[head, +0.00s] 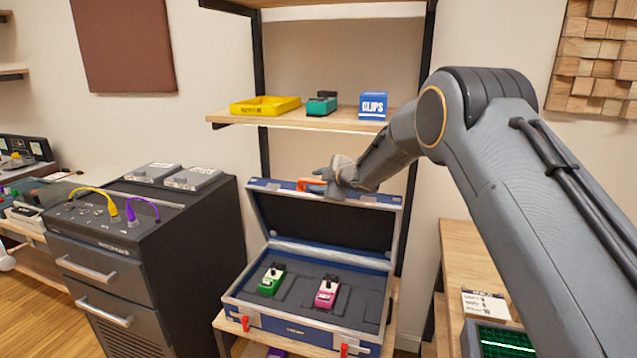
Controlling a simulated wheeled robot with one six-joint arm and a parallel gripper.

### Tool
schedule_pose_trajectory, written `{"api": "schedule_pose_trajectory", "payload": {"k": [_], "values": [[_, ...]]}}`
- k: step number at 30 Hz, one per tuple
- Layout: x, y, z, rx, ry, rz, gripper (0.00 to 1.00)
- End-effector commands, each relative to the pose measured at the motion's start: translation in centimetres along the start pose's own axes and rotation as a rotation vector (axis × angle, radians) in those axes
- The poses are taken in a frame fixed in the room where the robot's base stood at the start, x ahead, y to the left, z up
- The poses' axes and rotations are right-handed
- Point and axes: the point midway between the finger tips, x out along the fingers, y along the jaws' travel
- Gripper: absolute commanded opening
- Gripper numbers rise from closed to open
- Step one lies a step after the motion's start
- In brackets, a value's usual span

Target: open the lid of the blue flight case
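The blue flight case (310,335) stands on a wooden shelf in the middle of the head view. Its lid (330,222) is up, tilted back to about upright, with the dark lining showing. Inside lie a green pedal (271,280) and a pink pedal (327,291) on dark foam. Two red latches are on the front. An orange handle (308,184) is at the lid's top edge. My gripper (326,178) is at that handle, at the lid's top edge. The fingers are small and partly hidden, so I cannot tell whether they are closed on it.
Above the case is a shelf (225,119) with a yellow tray (265,105), a teal device (321,104) and a blue CLIPS box (373,105). A dark drawer cabinet (150,262) stands close on the left. A wooden bench (468,251) with a green-screened device (503,341) is at right.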

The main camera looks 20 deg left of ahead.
Motion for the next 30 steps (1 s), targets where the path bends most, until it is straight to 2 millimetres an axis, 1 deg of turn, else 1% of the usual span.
{"api": "schedule_pose_trajectory", "payload": {"k": [5, 10, 22, 25, 30], "values": [[0.0, -0.2, 0.2, 0.001, -0.002, -0.003, 0.34], [-0.8, -0.2, 0.4, 0.002, -0.004, -0.002, 0.34], [-6.2, 0.1, 0.2, 0.001, -0.002, 0.002, 0.34], [-7.2, 0.1, 0.2, 0.001, -0.002, 0.002, 0.34], [-7.9, 0.0, 0.1, 0.001, -0.001, 0.001, 0.34]]}}
